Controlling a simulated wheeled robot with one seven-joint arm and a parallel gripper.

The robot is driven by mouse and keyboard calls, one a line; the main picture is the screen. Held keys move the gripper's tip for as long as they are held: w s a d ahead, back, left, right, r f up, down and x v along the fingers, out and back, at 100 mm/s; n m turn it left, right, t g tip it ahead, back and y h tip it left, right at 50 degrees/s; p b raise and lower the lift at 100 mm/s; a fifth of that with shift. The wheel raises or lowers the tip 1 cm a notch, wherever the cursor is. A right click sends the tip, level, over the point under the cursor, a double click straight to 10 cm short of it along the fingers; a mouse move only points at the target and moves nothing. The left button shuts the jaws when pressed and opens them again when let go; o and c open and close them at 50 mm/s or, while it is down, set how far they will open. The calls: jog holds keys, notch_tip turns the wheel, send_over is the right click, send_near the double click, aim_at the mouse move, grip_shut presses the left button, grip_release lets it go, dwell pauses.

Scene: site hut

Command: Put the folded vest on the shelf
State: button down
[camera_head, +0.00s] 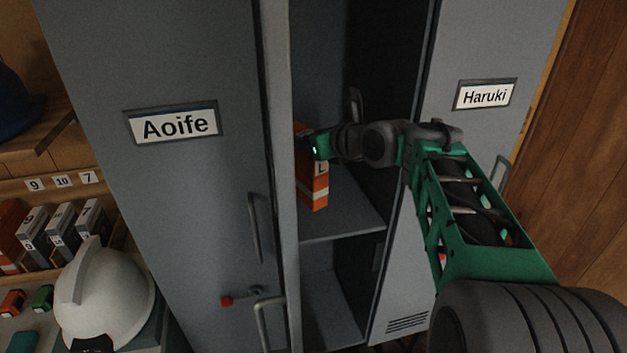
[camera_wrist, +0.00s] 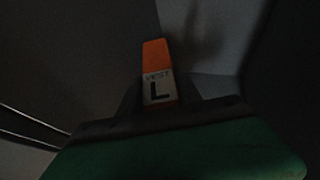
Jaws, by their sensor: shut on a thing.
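The folded vest (camera_head: 314,192) is an orange upright block with pale bands and a white label marked L. It is inside the open locker, above the middle shelf (camera_head: 343,215), near the locker's left side. I cannot tell whether its lower end touches the shelf. My gripper (camera_head: 312,150) reaches in from the right and is shut on the vest's upper part. In the wrist view the vest (camera_wrist: 155,55) stands out beyond the gripper, its label reading VEST L. The fingertips are mostly hidden in the dark.
A door labelled Haruki (camera_head: 485,95) is on the right. A white helmet (camera_head: 105,300) and several boxes sit on shelving at far left. A lower compartment (camera_head: 328,305) is empty where visible.

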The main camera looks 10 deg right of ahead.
aim_at(307, 164)
notch_tip(307, 164, down, 6)
jog(key=shift+f+p, duration=0.1)
jog(key=shift+p, duration=0.25)
jog(key=shift+a, duration=0.1)
jog(key=c, duration=0.8)
grip_release()
jog(key=shift+f, duration=0.2)
jog(key=shift+c, duration=0.2)
jog(key=shift+r, duration=0.1)
